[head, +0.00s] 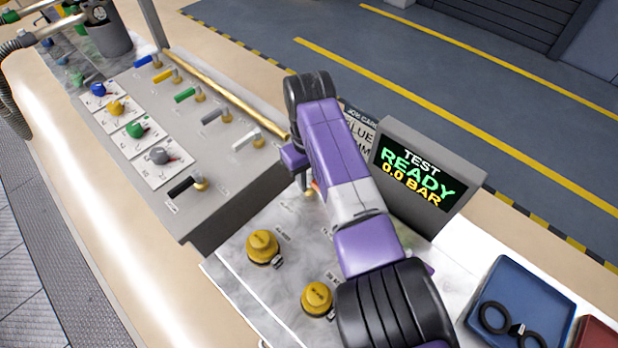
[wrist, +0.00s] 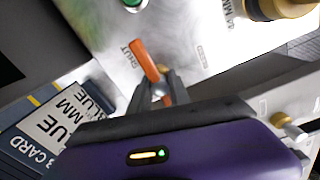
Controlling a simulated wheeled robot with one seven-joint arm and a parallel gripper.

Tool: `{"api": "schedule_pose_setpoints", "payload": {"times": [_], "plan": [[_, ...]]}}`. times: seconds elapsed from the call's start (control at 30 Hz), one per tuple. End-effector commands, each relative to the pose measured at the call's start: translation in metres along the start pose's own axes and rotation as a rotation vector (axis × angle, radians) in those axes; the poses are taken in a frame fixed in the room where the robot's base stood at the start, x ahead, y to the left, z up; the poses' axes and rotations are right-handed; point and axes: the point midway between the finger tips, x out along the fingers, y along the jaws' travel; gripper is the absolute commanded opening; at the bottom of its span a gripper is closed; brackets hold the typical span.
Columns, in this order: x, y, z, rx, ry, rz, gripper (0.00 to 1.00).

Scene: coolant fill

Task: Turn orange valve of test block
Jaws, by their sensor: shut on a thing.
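The orange valve handle (wrist: 147,60) is a slim lever on the pale marbled top of the test block (wrist: 190,30). In the wrist view my gripper (wrist: 160,88) has its two dark fingers on either side of the lever and is shut on it. The lever's far end sticks out past the fingers, close to a label that reads SHUT. A second label is too small to read surely. In the head view my purple arm reaches down to the block (head: 232,272), and my gripper and the valve are mostly hidden behind it.
A screen (head: 418,172) beside my arm reads TEST READY 0.0 BAR. Two brass caps (head: 262,246) (head: 317,297) stand on the block. A grey panel (head: 190,120) with coloured valves lies left. A job card (head: 358,130) and blue tray (head: 520,290) are near.

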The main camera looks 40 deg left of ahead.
Motion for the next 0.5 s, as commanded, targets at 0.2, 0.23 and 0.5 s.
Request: {"api": "schedule_pose_setpoints", "payload": {"times": [0.2,0.23,0.5], "plan": [[-0.0010,-0.0002,-0.0004,-0.008,0.001,0.000,0.00],[-0.0010,-0.0001,-0.0005,-0.008,0.001,0.000,0.00],[-0.0010,-0.0001,-0.0005,-0.007,0.001,0.000,0.42]]}}
